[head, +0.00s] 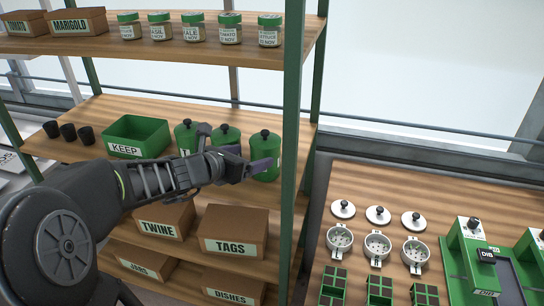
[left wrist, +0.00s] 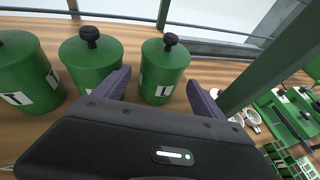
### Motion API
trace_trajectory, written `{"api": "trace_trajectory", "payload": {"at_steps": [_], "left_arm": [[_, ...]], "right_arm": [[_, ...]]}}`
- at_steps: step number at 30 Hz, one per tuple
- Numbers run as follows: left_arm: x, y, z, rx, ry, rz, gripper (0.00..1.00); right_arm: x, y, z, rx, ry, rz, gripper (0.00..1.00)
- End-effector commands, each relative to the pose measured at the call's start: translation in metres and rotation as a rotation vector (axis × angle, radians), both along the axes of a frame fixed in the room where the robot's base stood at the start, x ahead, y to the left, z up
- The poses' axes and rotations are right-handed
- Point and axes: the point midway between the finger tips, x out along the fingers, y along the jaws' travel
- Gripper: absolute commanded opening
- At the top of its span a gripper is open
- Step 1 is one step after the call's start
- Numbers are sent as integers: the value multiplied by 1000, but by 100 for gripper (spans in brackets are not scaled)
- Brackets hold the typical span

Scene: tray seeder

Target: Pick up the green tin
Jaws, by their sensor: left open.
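Three green tins with black knobs on their lids stand in a row on the middle shelf. In the head view the right tin (head: 265,150) is partly behind my left gripper (head: 258,168); the middle tin (head: 227,134) and left tin (head: 186,136) are partly hidden by my arm. In the left wrist view, the right tin (left wrist: 163,70) stands between and beyond the two spread fingers of my open left gripper (left wrist: 158,88). The middle tin (left wrist: 91,60) is beside the left finger, and the left tin (left wrist: 27,72) is at the left edge. My right gripper is not in view.
A green post (head: 292,110) stands just right of the right tin. A green KEEP bin (head: 137,135) and black cups (head: 68,132) share the shelf to the left. Jars (head: 195,28) stand above; TAGS (head: 232,232) and TWINE boxes sit below. A bench (head: 450,195) with strainers is at right.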

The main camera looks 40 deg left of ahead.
Motion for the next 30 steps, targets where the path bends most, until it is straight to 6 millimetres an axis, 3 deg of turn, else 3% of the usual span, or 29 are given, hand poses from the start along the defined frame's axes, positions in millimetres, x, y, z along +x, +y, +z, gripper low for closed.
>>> {"api": "trace_trajectory", "payload": {"at_steps": [8,15,25,30], "left_arm": [[2,0,-1,1,1,0,80],[22,0,-11,0,2,-1,80],[25,0,-11,1,2,0,80],[40,-1,-17,-3,3,-1,80]], "right_arm": [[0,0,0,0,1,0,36],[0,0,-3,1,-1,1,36],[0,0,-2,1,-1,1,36],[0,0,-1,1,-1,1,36]]}}
